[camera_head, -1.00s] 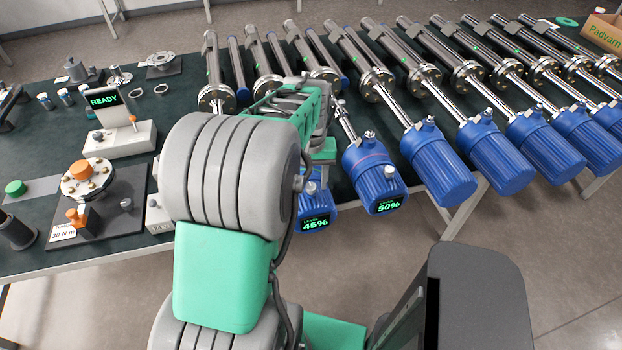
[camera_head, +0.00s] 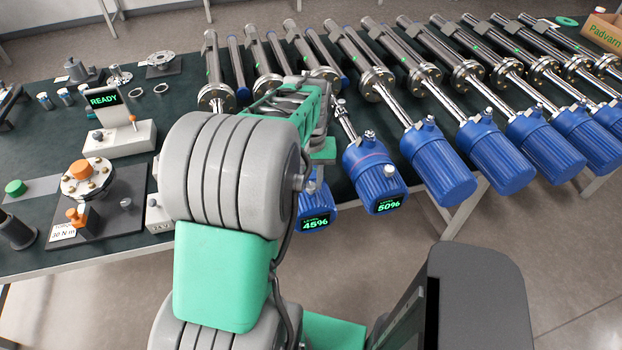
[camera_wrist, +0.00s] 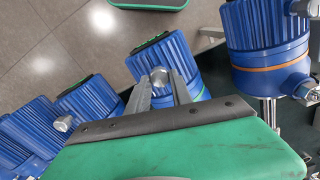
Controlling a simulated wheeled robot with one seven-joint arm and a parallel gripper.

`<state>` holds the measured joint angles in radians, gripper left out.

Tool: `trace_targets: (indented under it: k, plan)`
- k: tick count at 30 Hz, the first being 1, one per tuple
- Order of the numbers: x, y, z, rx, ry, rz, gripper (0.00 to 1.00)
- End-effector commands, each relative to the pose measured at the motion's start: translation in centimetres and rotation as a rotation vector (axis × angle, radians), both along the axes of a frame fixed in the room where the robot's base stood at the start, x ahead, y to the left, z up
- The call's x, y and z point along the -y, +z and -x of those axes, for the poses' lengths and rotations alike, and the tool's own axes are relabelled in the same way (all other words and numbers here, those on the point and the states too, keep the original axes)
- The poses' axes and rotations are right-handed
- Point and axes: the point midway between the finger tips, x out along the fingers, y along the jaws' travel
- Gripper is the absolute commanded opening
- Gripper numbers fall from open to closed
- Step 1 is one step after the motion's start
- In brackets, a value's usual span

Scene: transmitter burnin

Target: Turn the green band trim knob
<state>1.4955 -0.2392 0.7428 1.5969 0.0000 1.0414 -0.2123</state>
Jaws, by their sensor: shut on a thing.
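In the wrist view, a blue transmitter housing with a thin green band (camera_wrist: 201,95) lies beyond my gripper (camera_wrist: 159,80). The two grey fingers are shut on its pale trim knob (camera_wrist: 158,74), one on each side.
The blue transmitter reading 50% (camera_head: 388,205), with a reddish band, stands close on the right. In the wrist view, an orange-banded transmitter (camera_wrist: 268,66) stands close on the other side. Several more blue housings (camera_head: 488,160) overhang the table edge, with open floor in front.

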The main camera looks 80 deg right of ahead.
Motion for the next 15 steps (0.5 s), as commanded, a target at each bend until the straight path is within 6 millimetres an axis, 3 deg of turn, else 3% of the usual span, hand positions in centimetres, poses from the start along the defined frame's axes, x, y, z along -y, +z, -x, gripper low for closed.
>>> trace_targets:
  k: [15]
  plan:
    - [0.07, 0.04, 0.09, 0.000, -0.299, 0.002, 0.00]
